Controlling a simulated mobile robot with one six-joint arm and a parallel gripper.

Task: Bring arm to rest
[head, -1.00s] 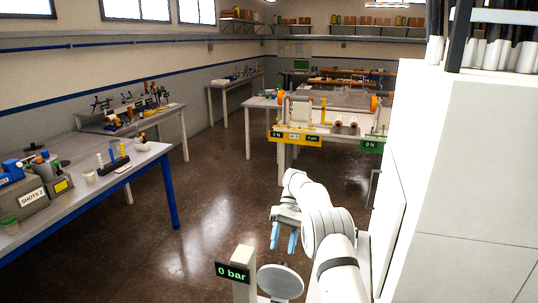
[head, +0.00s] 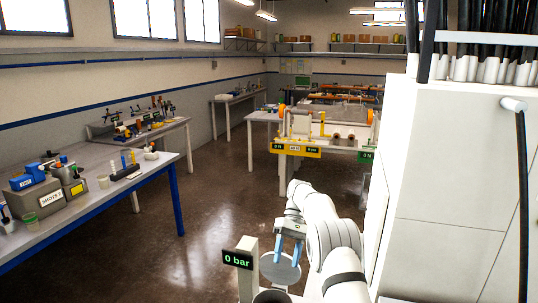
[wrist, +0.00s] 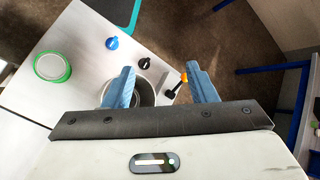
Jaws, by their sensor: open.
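My white arm reaches forward from the bottom right in the head view. My gripper (head: 287,254) has two blue fingers pointing down, with a clear gap between them. In the wrist view the gripper (wrist: 160,68) is open, and I see nothing held between its fingers. A round metal vessel (wrist: 146,92) lies below, partly hidden by the left finger. In the head view a round grey disc (head: 280,272) shows behind and below the fingers, beside a post with a "0 bar" display (head: 237,260). I cannot tell whether the fingers touch anything.
A blue knob (wrist: 112,43), a black knob (wrist: 145,62) and a green-rimmed white cup (wrist: 52,67) are near the fingers. A tall white cabinet (head: 440,190) stands close on the right. A cluttered bench (head: 150,178) is on the left, with open floor between.

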